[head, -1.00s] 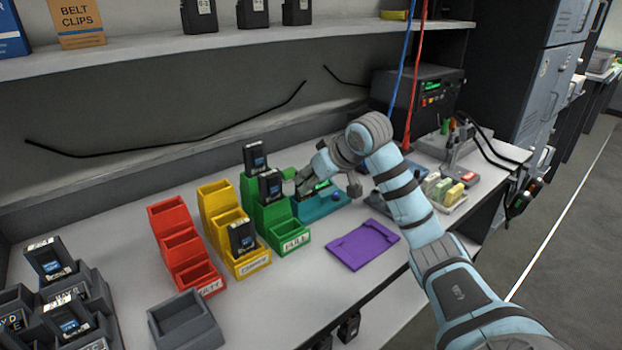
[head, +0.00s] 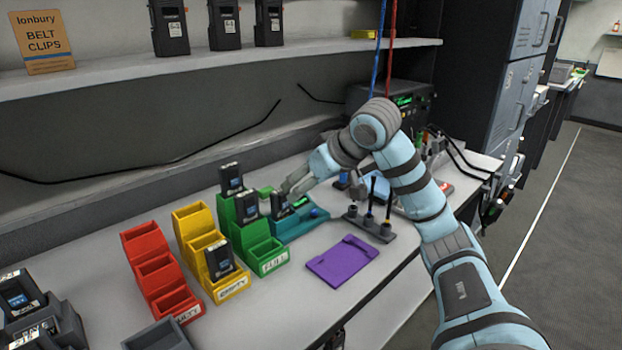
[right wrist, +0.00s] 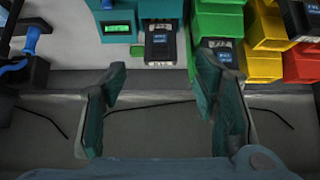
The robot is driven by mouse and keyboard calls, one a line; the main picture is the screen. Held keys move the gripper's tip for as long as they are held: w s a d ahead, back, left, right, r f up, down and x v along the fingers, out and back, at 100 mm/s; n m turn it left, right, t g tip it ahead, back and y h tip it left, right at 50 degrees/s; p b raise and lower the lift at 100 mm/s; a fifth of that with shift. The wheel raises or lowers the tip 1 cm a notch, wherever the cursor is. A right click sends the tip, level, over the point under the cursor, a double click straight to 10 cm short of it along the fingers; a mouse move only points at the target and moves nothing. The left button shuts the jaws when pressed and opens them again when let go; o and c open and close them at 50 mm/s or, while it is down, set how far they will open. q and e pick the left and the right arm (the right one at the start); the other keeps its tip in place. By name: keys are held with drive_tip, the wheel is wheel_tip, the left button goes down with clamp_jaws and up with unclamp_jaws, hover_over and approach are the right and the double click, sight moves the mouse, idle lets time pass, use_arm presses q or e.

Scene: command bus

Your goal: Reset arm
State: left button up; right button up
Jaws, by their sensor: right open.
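My right gripper (head: 287,188) is open, over the back part of the teal tester (head: 300,222) in the head view. In the right wrist view its two fingers (right wrist: 163,80) are spread apart with nothing between them. A black battery (head: 278,204) stands in the teal tester just below the gripper; it also shows in the right wrist view (right wrist: 160,44), beyond the fingertips and apart from them. The tester's green display (right wrist: 117,29) is lit. My left gripper is not in view.
The green rack (head: 268,256) holds two batteries, and the yellow rack (head: 232,289) holds one. The red rack (head: 157,269) looks empty. A stand with antennas (head: 368,225) is to the right. A shelf (head: 200,63) hangs above the bench.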

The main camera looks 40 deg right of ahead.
drive_tip(key=v, duration=0.3)
drive_tip(key=shift+s, duration=0.1)
drive_tip(key=shift+r, duration=0.15)
